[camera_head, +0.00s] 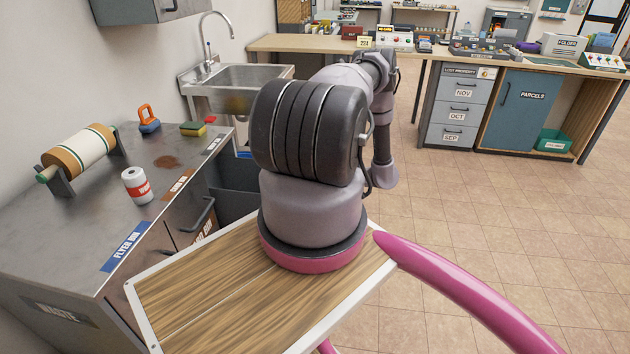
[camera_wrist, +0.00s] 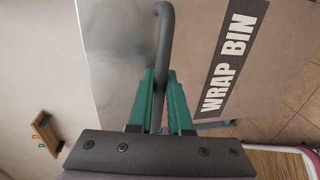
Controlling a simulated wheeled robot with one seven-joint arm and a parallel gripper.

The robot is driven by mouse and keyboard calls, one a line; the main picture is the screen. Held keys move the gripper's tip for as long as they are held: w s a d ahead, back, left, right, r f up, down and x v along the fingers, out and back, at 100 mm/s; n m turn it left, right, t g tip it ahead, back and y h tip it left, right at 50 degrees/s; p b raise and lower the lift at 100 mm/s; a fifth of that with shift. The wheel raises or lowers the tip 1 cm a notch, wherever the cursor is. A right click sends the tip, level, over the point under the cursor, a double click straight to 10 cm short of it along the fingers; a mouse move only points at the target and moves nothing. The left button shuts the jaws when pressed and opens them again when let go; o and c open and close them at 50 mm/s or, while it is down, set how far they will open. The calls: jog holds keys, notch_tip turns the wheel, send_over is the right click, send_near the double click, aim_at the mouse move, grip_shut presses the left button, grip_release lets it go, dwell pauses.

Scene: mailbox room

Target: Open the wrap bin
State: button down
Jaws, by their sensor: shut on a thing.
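In the wrist view, the wrap bin (camera_wrist: 115,45) shows as a grey metal panel with a dark label reading "WRAP BIN" (camera_wrist: 228,60). A dark bar handle (camera_wrist: 166,25) curves out from the panel. My gripper (camera_wrist: 162,78) has green fingers, and they are shut on the handle, one on each side of it. In the head view my own arm hides the gripper and the handle it holds. I cannot tell from these views how far the bin stands open.
The grey counter (camera_head: 75,225) at left carries a wrap roll (camera_head: 78,155), a white-and-red can (camera_head: 137,186), a blue-and-orange object (camera_head: 148,120) and a sponge (camera_head: 193,128). Another dark handle (camera_head: 198,214) juts from its front. A sink (camera_head: 235,78) stands behind. Tiled floor (camera_head: 470,225) is clear at right.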

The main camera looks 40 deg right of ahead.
jog(key=c, duration=0.9)
grip_release()
jog(key=shift+o, duration=0.2)
jog(key=v, duration=1)
jog(key=shift+s+d, duration=0.3)
